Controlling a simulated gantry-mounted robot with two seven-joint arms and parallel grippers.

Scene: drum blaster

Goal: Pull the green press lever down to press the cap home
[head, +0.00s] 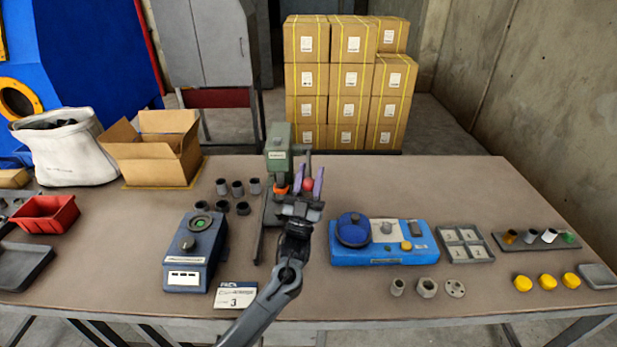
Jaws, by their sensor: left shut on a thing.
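The green press (278,148) stands upright near the middle of the table. Its lever ends in a red knob (308,185), with a grey bar showing just above it. My left gripper (309,183) reaches in from the front, its purple fingers on either side of the red knob and shut on it. An orange part (282,189) shows low on the press, left of the gripper. The cap and the press's seat are too small and partly hidden to make out. My right gripper is not in view.
Several dark and grey cylinders (238,188) stand left of the press. A blue-grey device (193,250) stands front left, beside a card (235,296) marked 3. A bright blue device (382,252) lies close on the right. The table (420,185) behind it is clear.

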